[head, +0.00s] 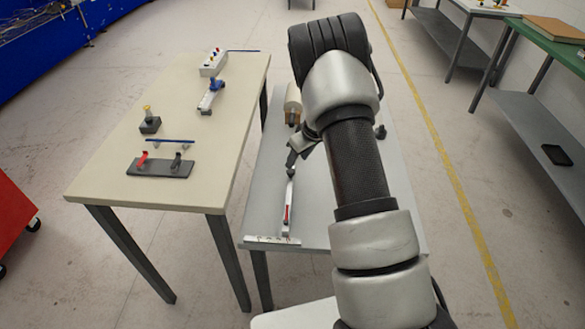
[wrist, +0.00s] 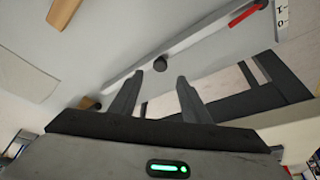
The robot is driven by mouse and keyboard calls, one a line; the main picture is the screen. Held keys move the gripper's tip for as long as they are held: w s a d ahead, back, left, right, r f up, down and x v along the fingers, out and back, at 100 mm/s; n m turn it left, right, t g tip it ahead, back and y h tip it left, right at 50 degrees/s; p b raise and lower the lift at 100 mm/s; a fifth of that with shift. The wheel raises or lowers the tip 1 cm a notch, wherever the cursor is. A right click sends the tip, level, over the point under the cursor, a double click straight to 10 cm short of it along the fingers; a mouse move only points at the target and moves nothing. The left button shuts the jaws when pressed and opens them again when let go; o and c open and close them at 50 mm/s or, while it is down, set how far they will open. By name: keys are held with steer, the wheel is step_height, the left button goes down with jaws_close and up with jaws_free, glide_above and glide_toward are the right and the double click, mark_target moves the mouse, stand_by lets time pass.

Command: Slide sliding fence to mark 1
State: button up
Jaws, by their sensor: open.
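The sliding fence is a long thin pale bar (head: 290,192) on the grey table, with a red pointer (head: 286,214) towards its near end. In the wrist view the bar (wrist: 205,35) runs diagonally, with the red pointer (wrist: 247,13) at the upper right and a dark round knob (wrist: 160,63) partway along it. A white scale strip (head: 270,240) lies at the table's near edge; it also shows in the wrist view (wrist: 282,15), with marks like 1 and 0. My gripper (wrist: 160,76) is open, its fingertips either side of the knob's line; contact cannot be told. My gripper (head: 291,161) hangs over the fence's far part.
A beige cylinder (head: 292,100) stands farther back on the grey table. The cream table (head: 105,182) on the left holds several small fixtures, including a dark plate with a red lever (head: 142,160). My arm hides much of the grey table's right side.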

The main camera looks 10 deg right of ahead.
mark_target(291, 171)
steer(key=x, duration=0.7)
steer(key=shift+w+f, duration=0.1)
steer(key=shift+f, duration=0.1)
